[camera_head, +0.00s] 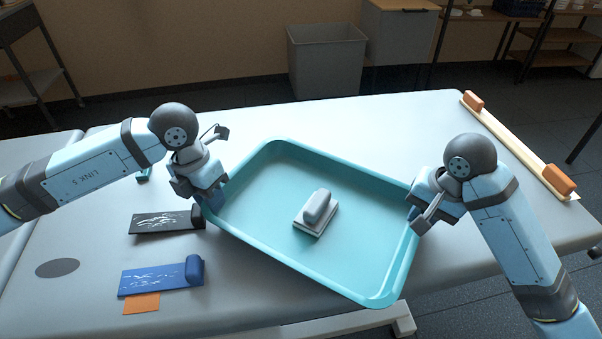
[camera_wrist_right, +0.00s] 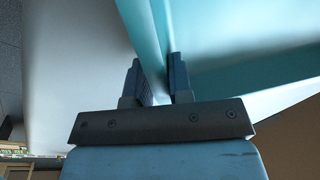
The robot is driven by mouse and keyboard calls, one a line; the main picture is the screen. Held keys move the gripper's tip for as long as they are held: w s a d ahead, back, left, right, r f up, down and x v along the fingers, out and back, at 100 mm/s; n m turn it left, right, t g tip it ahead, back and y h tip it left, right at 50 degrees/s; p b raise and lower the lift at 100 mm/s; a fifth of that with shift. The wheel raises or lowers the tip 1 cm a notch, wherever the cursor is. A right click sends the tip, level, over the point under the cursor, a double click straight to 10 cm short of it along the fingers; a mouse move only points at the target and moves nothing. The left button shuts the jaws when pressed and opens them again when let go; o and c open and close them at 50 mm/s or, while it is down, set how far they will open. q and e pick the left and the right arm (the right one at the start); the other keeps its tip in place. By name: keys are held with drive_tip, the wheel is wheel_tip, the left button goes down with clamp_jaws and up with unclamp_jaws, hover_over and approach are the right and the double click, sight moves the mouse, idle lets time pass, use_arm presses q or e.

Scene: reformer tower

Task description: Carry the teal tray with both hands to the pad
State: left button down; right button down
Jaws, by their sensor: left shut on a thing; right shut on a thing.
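The teal tray (camera_head: 262,205) is held between my two grippers above the grey padded table, turned askew in the head view. Its front right corner overlaps the table's front edge. A grey-white block with a rounded handle (camera_head: 318,210) lies in it, right of the middle. My left gripper (camera_head: 212,197) is shut on the tray's left rim. My right gripper (camera_head: 418,205) is shut on the right rim. In the right wrist view the tray wall (camera_wrist_right: 147,42) runs between the fingers (camera_wrist_right: 158,82). I cannot tell which flat piece on the table is the pad.
On the table (camera_head: 90,225), left of the tray, lie a black marked panel (camera_head: 160,222), a blue one (camera_head: 155,279) and an orange square (camera_head: 141,303). A pale bar with orange ends (camera_head: 515,140) lies along the right edge. A grey bin (camera_head: 326,62) stands behind.

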use_arm(q)
drive_tip(key=f, duration=0.2)
drive_tip(key=shift+s+f, duration=0.25)
drive_tip(key=shift+f, duration=0.1)
use_arm(e)
drive_tip(key=shift+a+f, duration=0.1)
drive_tip(key=shift+f, duration=0.5)
use_arm(q)
drive_tip(key=c, duration=1.2)
unclamp_jaws()
drive_tip(key=shift+w+a+f, duration=0.1)
drive_tip(key=shift+w+f, duration=0.05)
drive_tip(key=shift+w, duration=0.05)
use_arm(e)
drive_tip(key=c, duration=1.2)
unclamp_jaws()
drive_tip(key=shift+w+a+f, duration=0.1)
use_arm(q)
drive_tip(key=shift+o, duration=0.8)
drive_tip(key=shift+a, duration=0.1)
use_arm(e)
drive_tip(key=shift+o, duration=0.8)
use_arm(q)
drive_tip(key=shift+r, duration=0.25)
drive_tip(key=shift+r, duration=0.1)
